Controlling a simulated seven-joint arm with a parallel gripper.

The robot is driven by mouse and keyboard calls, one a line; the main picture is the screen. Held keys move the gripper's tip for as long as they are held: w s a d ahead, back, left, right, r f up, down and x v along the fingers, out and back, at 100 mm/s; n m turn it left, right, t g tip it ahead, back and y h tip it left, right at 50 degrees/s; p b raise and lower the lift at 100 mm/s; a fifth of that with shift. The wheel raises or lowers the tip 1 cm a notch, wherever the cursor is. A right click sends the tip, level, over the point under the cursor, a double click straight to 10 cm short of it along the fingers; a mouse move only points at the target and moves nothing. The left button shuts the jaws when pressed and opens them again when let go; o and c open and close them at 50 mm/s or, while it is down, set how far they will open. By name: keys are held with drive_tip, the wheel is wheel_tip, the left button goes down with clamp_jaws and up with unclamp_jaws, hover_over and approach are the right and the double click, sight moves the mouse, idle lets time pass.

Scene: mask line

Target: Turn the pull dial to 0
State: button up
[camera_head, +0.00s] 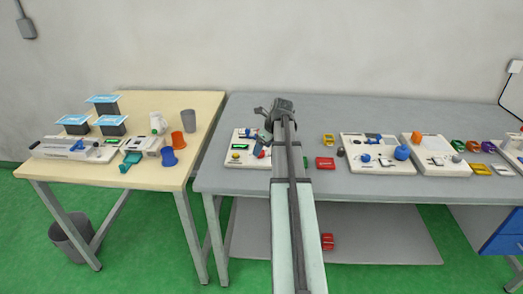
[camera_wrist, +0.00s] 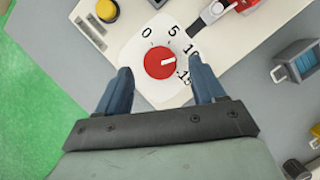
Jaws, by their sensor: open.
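The pull dial is a round red knob (camera_wrist: 156,66) with a white pointer mark, on a white plate (camera_wrist: 138,52) printed 0, 5, 10 and 15. The mark points to the right of the wrist view, between 10 and 15. My gripper (camera_wrist: 159,66) is open, one dark blue finger on each side of the knob, with gaps showing between fingers and knob. The height between fingertips and knob is hard to tell. In the head view my gripper (camera_head: 264,113) is over the white panel (camera_head: 235,160) at the left end of the grey table; I cannot make out the dial there.
A yellow button (camera_wrist: 106,10) and a red-and-white part with a dark lever (camera_wrist: 212,13) are close to the dial. A grey-blue block (camera_wrist: 297,60) lies to the right. More panels, such as a white one (camera_head: 383,168), stand along the grey table (camera_head: 320,106).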

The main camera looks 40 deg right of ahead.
drive_tip(key=shift+x, duration=1.1)
drive_tip(key=c, duration=1.1)
